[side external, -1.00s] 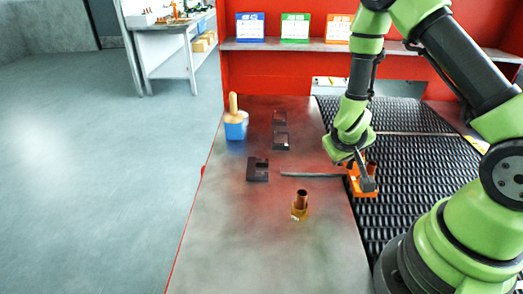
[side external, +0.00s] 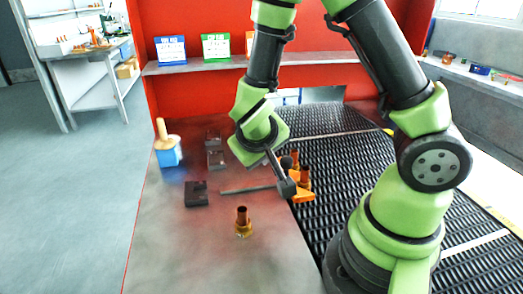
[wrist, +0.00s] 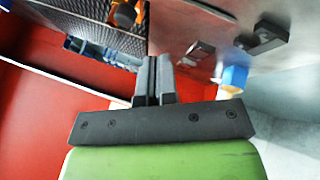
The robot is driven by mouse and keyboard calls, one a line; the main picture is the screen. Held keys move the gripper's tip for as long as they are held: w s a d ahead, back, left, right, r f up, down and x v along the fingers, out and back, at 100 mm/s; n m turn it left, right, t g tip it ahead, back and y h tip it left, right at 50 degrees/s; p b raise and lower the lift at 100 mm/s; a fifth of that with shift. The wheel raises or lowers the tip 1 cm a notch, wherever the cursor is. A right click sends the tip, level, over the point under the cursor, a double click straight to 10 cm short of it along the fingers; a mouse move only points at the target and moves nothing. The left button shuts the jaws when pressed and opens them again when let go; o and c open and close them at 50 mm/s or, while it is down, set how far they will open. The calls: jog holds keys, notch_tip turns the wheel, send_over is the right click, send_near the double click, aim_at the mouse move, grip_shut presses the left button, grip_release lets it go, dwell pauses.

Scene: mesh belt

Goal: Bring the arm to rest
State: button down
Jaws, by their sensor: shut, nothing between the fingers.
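My gripper (side external: 287,188) hangs from the arm beside the mesh belt's near-left edge. In the side view it overlaps the left part of an orange holder (side external: 304,195) with copper-coloured cylinders (side external: 305,174); I cannot tell the gap between them. In the wrist view my gripper (wrist: 153,68) has its two dark fingers together with nothing between them. The orange holder shows there at the top edge (wrist: 124,14), apart from the fingertips.
The mesh belt (side external: 345,165) lies right of a metal table (side external: 180,250). On the table are a copper cylinder on a brass base (side external: 242,222), dark blocks (side external: 197,194), a thin grey bar (side external: 245,190) and a blue container (side external: 168,155). A red wall with a shelf (side external: 200,66) stands behind.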

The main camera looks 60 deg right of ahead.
jog(key=s+a+r+t+y, duration=0.1)
jog(key=s+a+r+y, duration=0.1)
jog(key=r, duration=0.4)
jog(key=s+a+r+t+y, duration=0.2)
jog(key=s+a+r+y, duration=0.1)
jog(key=s+r, duration=0.2)
jog(key=s+a+r+t+y, duration=0.1)
jog(key=s+a+r+y, duration=0.1)
jog(key=r, duration=0.5)
jog(key=shift+s+a+n+t+y, duration=0.3)
jog(key=shift+s+y, duration=0.5)
jog(key=shift+s, duration=0.45)
